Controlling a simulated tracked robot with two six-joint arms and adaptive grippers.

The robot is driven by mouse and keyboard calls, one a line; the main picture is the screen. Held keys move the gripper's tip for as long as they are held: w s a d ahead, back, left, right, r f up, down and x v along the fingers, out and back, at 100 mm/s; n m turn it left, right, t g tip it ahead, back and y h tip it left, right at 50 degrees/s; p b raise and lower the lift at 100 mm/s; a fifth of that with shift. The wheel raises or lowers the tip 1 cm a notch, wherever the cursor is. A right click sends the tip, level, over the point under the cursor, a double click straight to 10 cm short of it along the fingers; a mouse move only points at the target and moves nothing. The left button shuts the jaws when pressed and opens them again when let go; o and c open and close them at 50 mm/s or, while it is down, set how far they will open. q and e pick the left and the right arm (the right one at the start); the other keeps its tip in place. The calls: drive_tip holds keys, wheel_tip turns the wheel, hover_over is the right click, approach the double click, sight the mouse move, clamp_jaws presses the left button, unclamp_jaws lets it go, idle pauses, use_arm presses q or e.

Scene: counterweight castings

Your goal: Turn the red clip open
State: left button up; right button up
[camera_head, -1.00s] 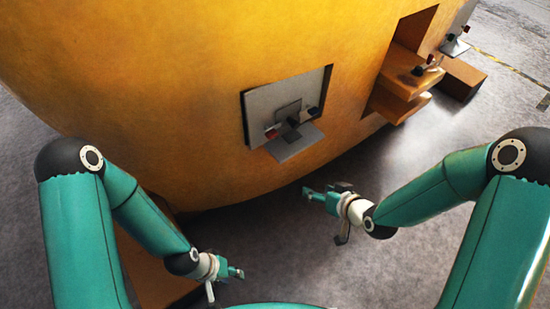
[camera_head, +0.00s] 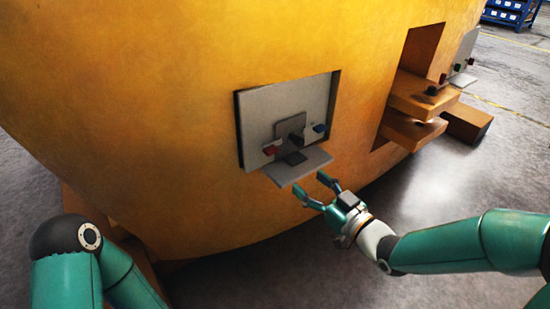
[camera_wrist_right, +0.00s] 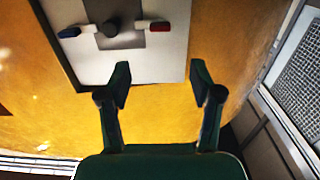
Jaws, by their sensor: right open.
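The red clip (camera_head: 269,150) sits at the left of a grey panel (camera_head: 255,108) set in the yellow casting. In the right wrist view, the red clip (camera_wrist_right: 160,26) is at the upper right of the panel. My right gripper (camera_head: 310,183) is open and empty, just below the panel's small grey ledge (camera_head: 298,167). In the right wrist view, its fingers (camera_wrist_right: 160,72) stand apart, with the red clip beyond the gap between them. My left arm shows at the lower left, but its gripper is out of view.
A blue clip (camera_head: 319,128) is on the panel's other side, with a dark block (camera_head: 297,123) between the clips. The large yellow casting (camera_head: 180,90) fills the background. At right are orange ledges (camera_head: 425,100) and another panel (camera_head: 468,50). Grey floor is open at right.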

sight(274, 153)
drive_tip(key=b+x, duration=0.1)
drive_tip(key=x, duration=1.3)
drive_tip(key=shift+w+a+f+b, duration=0.1)
drive_tip(key=shift+w+a+b, duration=0.1)
drive_tip(key=shift+b, duration=0.2)
drive_tip(key=shift+c, duration=0.2)
drive_tip(key=c, duration=1.1)
